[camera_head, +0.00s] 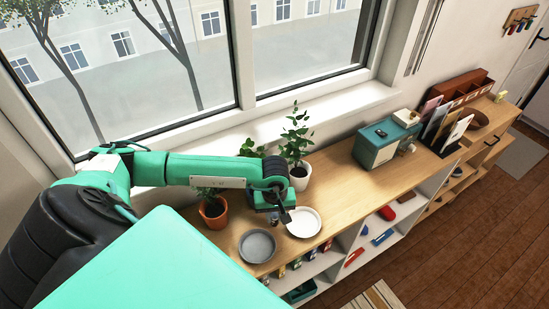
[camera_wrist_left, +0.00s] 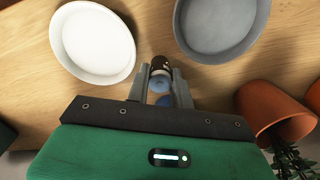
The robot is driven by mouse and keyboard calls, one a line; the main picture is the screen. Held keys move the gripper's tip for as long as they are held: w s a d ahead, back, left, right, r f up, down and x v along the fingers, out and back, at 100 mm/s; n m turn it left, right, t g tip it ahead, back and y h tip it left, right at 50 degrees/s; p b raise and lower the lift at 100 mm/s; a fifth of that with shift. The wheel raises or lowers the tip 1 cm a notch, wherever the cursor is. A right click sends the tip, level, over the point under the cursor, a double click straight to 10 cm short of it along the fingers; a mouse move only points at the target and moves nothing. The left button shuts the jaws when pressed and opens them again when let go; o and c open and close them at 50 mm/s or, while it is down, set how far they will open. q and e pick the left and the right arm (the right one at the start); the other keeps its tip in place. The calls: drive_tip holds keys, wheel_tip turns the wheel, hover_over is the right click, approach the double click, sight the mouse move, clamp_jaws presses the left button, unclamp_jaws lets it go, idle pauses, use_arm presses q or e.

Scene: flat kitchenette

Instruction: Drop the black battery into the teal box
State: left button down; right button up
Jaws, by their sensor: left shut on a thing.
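My left gripper (camera_head: 285,216) is over the wooden counter beside the white plate. In the left wrist view its fingers (camera_wrist_left: 161,76) are shut on a small dark cylinder with a lighter end, which looks like the black battery (camera_wrist_left: 160,63). Bluish round shapes show between the fingers; I cannot tell what they are. A teal box (camera_head: 378,146) with a grey front stands farther along the counter, with small things on top. Another dark teal box (camera_head: 302,291) sits low in the shelf below. My right gripper is not in view.
A white plate (camera_head: 304,222) and a grey plate (camera_head: 257,246) lie near the gripper, also potted plants (camera_head: 299,178) (camera_head: 214,212). A dark file rack (camera_head: 446,136) stands beyond the box on the counter. The counter between the white plate and that box is clear.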

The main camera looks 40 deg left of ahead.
sight(275, 215)
use_arm(q)
wheel_tip(275, 215, up, 18)
drive_tip(key=b, duration=0.5)
drive_tip(key=d+f+m, duration=0.7)
drive_tip(key=d+m, duration=0.2)
drive_tip(key=shift+w+d, duration=0.4)
idle(0.9)
